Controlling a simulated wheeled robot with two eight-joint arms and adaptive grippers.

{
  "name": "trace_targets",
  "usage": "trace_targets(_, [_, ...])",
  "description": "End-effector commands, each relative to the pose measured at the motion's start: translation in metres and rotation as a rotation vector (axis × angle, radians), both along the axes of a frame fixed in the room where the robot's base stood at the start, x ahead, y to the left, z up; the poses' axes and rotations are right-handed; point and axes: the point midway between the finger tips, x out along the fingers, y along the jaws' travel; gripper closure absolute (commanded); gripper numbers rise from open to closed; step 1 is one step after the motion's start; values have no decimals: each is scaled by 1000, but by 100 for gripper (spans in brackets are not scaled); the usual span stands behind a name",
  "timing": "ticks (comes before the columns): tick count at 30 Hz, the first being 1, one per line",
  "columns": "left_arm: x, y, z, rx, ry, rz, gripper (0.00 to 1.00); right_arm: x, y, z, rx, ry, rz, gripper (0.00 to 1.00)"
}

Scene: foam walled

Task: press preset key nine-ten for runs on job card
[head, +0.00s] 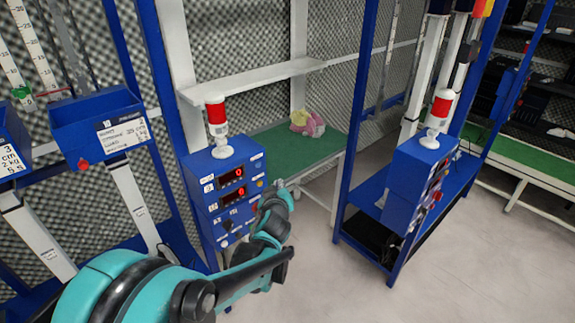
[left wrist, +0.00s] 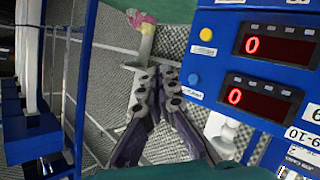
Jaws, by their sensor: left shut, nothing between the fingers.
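A blue control box (head: 222,206) with a red and white lamp on top stands left of centre in the head view. It has two red displays, both reading 0 in the left wrist view (left wrist: 252,96). A label that looks like an upside-down 9-10 (left wrist: 304,138) sits at the right edge there; the matching label (head: 208,179) is at the box's left side in the head view. My left gripper (head: 280,186) is shut and empty beside the box's right edge. In the wrist view its fingertips (left wrist: 158,76) are apart from a blue button (left wrist: 193,79). My right gripper is out of view.
A second blue box with a lamp (head: 412,182) stands on a blue rack at right. A pink and yellow bundle (head: 307,122) lies on a green shelf behind. A printed card (head: 123,135) is on a blue bin at left. Open floor (head: 430,280) lies in front.

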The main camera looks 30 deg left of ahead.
Motion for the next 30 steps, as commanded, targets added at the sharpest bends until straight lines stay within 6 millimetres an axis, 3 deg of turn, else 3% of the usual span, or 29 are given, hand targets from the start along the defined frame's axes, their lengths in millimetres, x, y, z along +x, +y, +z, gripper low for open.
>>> trace_targets(17, [8,7,-1,-12,-28,9,100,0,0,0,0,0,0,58])
trace_targets(30, [29,59,-1,-12,-28,11,100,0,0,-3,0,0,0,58])
